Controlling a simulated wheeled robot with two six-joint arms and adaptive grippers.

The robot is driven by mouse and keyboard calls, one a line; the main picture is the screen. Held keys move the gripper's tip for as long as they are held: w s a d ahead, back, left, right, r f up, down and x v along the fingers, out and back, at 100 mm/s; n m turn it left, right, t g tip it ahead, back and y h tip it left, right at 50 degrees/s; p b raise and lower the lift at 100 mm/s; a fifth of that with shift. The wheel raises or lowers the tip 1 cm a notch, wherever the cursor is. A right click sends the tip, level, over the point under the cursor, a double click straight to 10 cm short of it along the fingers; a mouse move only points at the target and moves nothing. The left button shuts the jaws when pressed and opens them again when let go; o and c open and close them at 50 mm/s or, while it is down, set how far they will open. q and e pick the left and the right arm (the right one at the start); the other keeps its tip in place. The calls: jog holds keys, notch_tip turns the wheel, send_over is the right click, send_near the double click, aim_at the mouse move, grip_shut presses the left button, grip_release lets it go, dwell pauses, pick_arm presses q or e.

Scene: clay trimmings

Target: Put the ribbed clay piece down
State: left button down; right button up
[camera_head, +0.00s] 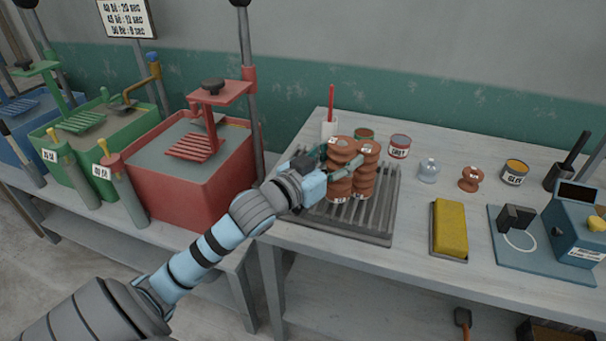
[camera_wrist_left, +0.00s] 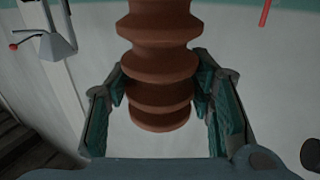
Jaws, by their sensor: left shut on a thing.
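My left gripper (camera_head: 327,162) is shut on a brown ribbed clay piece (camera_head: 343,149) above the slatted rack (camera_head: 377,222) on the bench. In the left wrist view the fingers (camera_wrist_left: 160,85) stand on both sides of the ribbed piece (camera_wrist_left: 158,58), whose upper end runs out of the picture. Another ribbed brown column (camera_head: 367,164) stands close beside it on the right, at the rack's back. In the head view the gripper and overlap hide where the held piece's lower end lies, so contact with the rack cannot be told. My right gripper is not in view.
A yellow sponge (camera_head: 450,228) lies right of the rack. Cans (camera_head: 399,146), a glass jar (camera_head: 429,171) and a small brown spool (camera_head: 471,179) stand behind. A red tank (camera_head: 190,175) stands left. The rack's front slats are bare.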

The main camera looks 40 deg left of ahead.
pick_arm(q)
jog(key=w+a+r+n+g+y+p, duration=0.1)
jog(key=w+a+r+n+y, duration=0.2)
jog(key=a+r, duration=0.35)
jog(key=w+a+r+n+y, duration=0.2)
jog(key=a+r+y, duration=0.35)
jog(key=r, duration=0.25)
notch_tip(320, 180, down, 19)
jog(key=b, duration=0.4)
jog(key=shift+s+a+h+b, duration=0.25)
jog(key=shift+a+h+b, duration=0.05)
jog(key=shift+h, duration=0.15)
jog(key=shift+f, duration=0.1)
jog(key=c, duration=0.8)
grip_release()
jog(key=shift+o, duration=0.2)
